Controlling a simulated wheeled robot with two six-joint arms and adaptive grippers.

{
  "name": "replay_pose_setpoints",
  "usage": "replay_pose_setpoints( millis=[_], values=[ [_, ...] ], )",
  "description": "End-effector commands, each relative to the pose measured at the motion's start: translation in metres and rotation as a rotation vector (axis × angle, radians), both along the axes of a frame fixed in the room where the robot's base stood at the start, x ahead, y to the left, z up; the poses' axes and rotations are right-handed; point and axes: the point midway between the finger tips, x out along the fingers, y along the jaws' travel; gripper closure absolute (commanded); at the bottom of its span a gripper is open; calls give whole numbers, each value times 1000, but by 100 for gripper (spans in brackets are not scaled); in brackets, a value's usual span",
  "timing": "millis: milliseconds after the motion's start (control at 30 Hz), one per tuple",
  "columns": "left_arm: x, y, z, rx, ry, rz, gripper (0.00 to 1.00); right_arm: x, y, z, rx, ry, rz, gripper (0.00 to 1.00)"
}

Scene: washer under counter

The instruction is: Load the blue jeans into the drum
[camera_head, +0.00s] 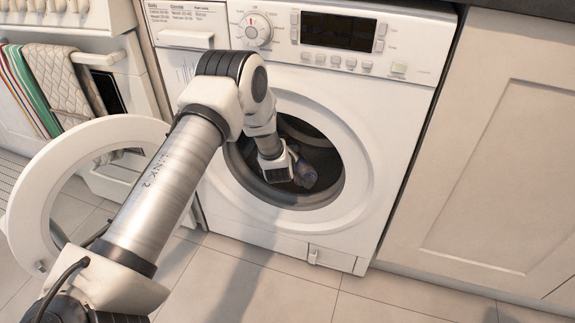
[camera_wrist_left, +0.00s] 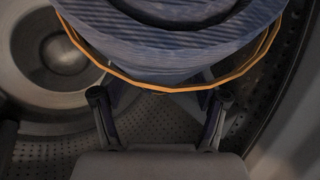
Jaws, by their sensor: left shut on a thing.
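The blue jeans (camera_wrist_left: 170,62) are a bundle of ribbed blue denim with an orange line along the edge, filling the top middle of the left wrist view. In the head view a small bluish part of them (camera_head: 306,176) shows inside the washer's drum opening (camera_head: 318,190). My left gripper (camera_wrist_left: 161,98) is inside the drum and shut on the jeans, with one finger on each side of the denim. The perforated drum wall (camera_wrist_left: 160,128) shows below and around the bundle. Most of the jeans are hidden in the head view. My right gripper is not in view.
The round white washer door (camera_head: 35,172) stands open to the left. The washer's front panel (camera_head: 395,130) surrounds the opening. A cabinet with hanging towels (camera_head: 58,80) is at the far left, and a plain cabinet door (camera_head: 490,170) is at the right. The tiled floor in front is clear.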

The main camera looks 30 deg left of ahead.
Motion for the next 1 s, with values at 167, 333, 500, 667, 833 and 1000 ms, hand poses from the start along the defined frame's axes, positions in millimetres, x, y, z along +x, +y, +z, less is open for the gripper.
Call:
replay_pose_setpoints(
  millis=[167,333,500,667,833,1000],
  values=[
    [1,0,-15,1,-3,0,85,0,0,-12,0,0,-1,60],
    [0,0,-15,1,-3,0,85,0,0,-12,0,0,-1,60],
    [0,0,-21,1,-3,0,85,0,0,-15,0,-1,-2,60],
    [0,0,-26,1,-3,0,85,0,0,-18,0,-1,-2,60],
    [0,0,-27,1,-1,0,20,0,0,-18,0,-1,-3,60],
    [0,0,-27,1,-1,0,2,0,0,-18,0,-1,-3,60]
  ],
)
